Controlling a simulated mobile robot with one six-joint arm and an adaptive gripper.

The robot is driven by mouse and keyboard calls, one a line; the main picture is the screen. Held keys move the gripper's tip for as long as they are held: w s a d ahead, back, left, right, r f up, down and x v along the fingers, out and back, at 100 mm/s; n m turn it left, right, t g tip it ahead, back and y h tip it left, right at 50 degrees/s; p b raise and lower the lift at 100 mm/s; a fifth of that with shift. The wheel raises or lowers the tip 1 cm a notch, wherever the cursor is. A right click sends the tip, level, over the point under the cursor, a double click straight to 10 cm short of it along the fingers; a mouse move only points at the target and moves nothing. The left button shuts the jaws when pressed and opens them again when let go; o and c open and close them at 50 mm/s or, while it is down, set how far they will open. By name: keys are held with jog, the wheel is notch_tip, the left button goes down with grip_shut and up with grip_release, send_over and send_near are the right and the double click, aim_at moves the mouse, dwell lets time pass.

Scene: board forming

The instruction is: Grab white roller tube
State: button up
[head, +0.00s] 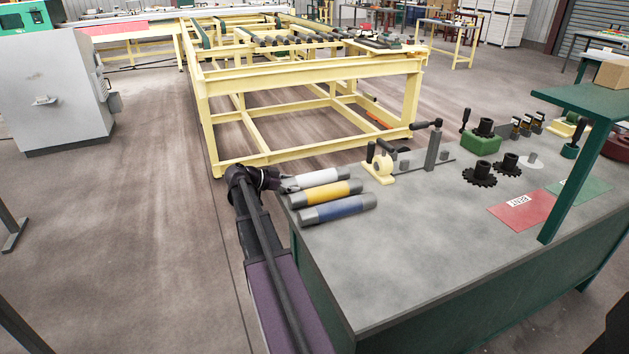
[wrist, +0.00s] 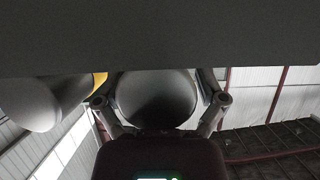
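The white roller tube (head: 320,178) lies on the left end of the grey workbench (head: 400,260), with grey end caps. The yellow roller tube (head: 326,194) and blue roller tube (head: 338,208) lie beside it, nearer the camera. My gripper (head: 286,184) is at the white tube's left end, over the bench's edge. In the wrist view, my gripper's two fingers (wrist: 160,92) are spread on either side of a grey tube end (wrist: 155,100). Firm contact does not show. The yellow tube's edge (wrist: 98,85) shows left of it.
A yellow roller frame (head: 310,75) stands behind the bench. A cream clamp fixture (head: 380,167) stands right of the tubes, with black gears (head: 480,174) farther right. A green shelf post (head: 575,185) rises at the right. The bench's front middle is clear.

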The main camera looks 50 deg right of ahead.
jog(key=c, duration=0.9)
jog(key=shift+o, duration=0.2)
jog(key=shift+r, duration=0.1)
notch_tip(320, 180, up, 10)
jog(key=p, duration=1)
